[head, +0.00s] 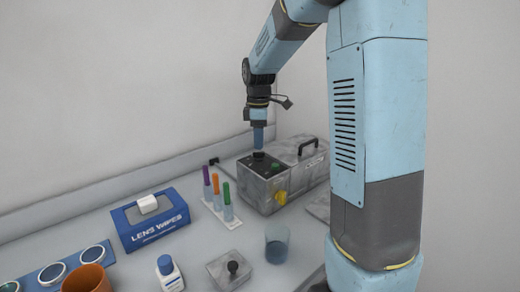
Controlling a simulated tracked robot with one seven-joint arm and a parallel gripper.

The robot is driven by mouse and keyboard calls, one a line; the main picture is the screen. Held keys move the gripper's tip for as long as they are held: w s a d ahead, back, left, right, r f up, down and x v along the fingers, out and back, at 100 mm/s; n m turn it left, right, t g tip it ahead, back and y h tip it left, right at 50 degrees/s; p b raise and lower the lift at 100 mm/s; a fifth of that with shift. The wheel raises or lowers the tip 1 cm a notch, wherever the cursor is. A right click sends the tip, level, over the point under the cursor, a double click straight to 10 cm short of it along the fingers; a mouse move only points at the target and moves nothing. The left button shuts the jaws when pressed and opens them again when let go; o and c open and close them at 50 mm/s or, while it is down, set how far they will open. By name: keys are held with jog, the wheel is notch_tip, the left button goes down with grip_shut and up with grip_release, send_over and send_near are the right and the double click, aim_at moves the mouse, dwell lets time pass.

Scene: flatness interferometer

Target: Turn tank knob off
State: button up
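The grey metal tank (264,198) stands at the back of the bench, with a dark control panel on its top left end. A black knob (258,156) sticks up from that panel, with a small green part (275,166) beside it. A yellow part (281,197) is on the tank's front. My gripper (259,147) points straight down directly over the black knob, at or very close to it. I cannot tell whether it touches the knob, nor whether its fingers are open or shut. The knob's marking is too small to read.
The tank's lid has a black handle (308,145). Left of the tank are a rack of colour-capped tubes (217,195) and a blue lens wipes box (151,221). In front are a glass beaker (277,243), a lidded metal box (229,270), a white bottle (169,273) and an orange cup (87,279).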

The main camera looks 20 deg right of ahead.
aim_at(259, 156)
jog(key=shift+f, duration=2)
grip_shut()
